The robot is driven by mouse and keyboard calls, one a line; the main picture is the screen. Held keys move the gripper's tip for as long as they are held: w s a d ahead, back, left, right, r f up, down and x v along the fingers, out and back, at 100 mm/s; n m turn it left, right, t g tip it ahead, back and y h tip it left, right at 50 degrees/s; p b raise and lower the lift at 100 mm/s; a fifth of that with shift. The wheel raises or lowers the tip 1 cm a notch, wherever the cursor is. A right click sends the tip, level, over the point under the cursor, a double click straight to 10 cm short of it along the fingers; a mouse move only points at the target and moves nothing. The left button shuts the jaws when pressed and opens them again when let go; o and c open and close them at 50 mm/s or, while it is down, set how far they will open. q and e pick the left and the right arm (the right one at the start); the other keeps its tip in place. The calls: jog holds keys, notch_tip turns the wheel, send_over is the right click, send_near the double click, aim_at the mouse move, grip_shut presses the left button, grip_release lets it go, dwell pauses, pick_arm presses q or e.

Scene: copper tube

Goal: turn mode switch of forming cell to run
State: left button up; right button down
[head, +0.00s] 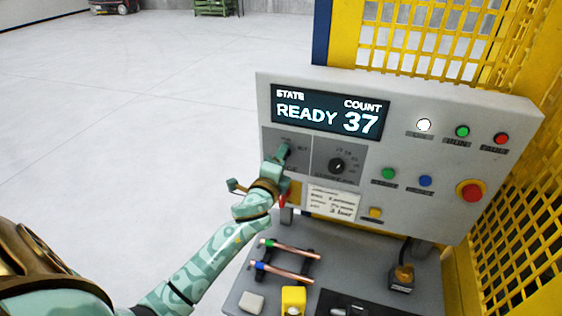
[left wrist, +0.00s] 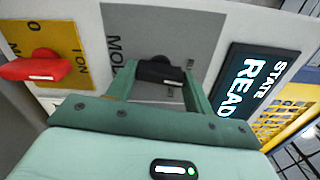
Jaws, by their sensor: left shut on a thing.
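The forming cell's control panel (head: 430,130) fills the right of the head view. Its screen (head: 330,110) reads STATE READY and COUNT 37. My left gripper (head: 282,156) is at the grey plate at the panel's left, under the screen, and covers the switch there. In the left wrist view, my left gripper (left wrist: 160,78) has its two green fingers on either side of the black mode switch knob (left wrist: 161,71) and is shut on it. The plate's lettering is partly hidden, so I cannot tell the switch position. My right gripper is not in view.
A second black knob (head: 337,165) is right of the mode switch. A red handle (left wrist: 38,68) on a yellow plate is beside my left gripper. A red emergency button (head: 470,191) is at the panel's right. Copper tubes (head: 290,249) lie on a rack below.

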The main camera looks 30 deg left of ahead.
pick_arm(q)
jog(key=shift+f+n, duration=0.1)
jog(key=shift+n, duration=0.9)
jog(key=o, duration=1)
jog(key=b+v, duration=0.2)
jog(key=v, duration=1.4)
jog(key=shift+s+b, duration=0.2)
jog(key=shift+b, duration=0.1)
